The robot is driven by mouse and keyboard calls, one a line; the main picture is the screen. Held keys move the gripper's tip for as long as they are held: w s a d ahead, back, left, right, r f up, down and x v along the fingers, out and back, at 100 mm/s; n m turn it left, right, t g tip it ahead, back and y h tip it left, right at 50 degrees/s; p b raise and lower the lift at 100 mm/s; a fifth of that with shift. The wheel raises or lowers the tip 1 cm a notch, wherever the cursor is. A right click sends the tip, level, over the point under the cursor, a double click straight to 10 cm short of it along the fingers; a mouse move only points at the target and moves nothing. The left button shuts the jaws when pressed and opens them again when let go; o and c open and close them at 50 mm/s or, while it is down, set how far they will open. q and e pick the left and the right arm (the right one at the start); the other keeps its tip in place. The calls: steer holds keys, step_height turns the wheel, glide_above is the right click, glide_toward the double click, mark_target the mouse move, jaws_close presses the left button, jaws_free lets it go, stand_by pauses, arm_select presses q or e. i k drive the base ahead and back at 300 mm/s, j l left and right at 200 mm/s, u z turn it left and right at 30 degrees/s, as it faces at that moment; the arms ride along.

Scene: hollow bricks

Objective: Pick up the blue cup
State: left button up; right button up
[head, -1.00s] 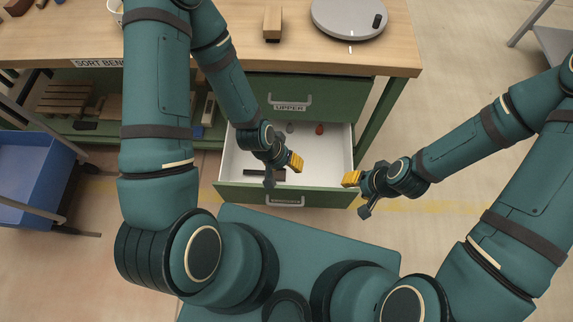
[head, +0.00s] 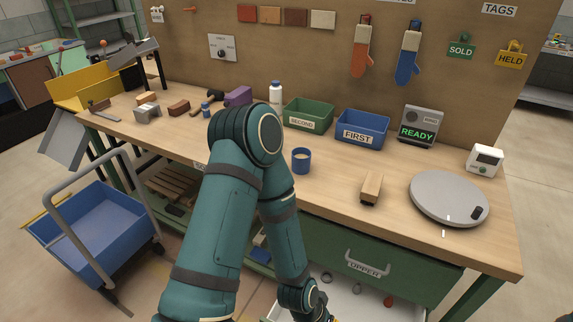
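The blue cup (head: 301,161) stands upright on the wooden workbench, just right of my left arm's upper links. It is a small dark blue cup with a pale inside. My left arm reaches down past the bench front, with its wrist over the open drawer at the bottom edge. The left gripper is almost wholly cut off by the lower edge of the view, so its fingers cannot be judged.
Behind the cup stand a green SECOND bin (head: 308,115) and a blue FIRST bin (head: 361,128). A wooden block (head: 371,188) and grey disc (head: 449,198) lie to the right. The open drawer (head: 345,303) juts out below. A blue cart (head: 95,228) stands left.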

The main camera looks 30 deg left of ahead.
mark_target(301, 156)
steer(key=u, duration=0.95)
